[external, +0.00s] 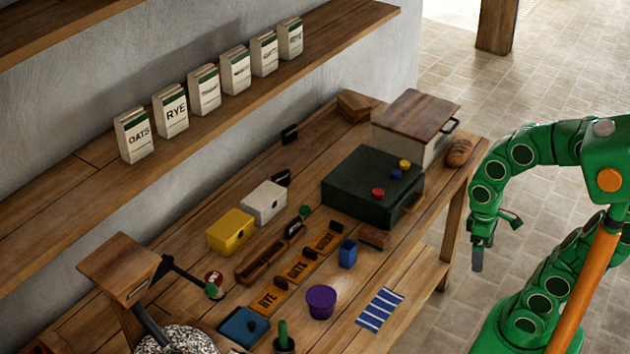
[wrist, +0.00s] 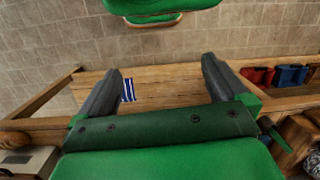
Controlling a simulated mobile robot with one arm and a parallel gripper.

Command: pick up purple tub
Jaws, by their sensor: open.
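My gripper (external: 496,243) is off the right side of the bench, well apart from the tub, with nothing held. In the wrist view my gripper (wrist: 162,68) shows its two dark fingers spread wide with empty space between them. I cannot make out the purple tub in the wrist view.
The blue-and-white striped cloth (external: 380,309) lies right of the tub, and the blue cup (external: 348,253) stands behind it. A potted cactus (external: 283,338) is at front left. A dark green box (external: 372,190) and a bread loaf (external: 459,152) sit farther back.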

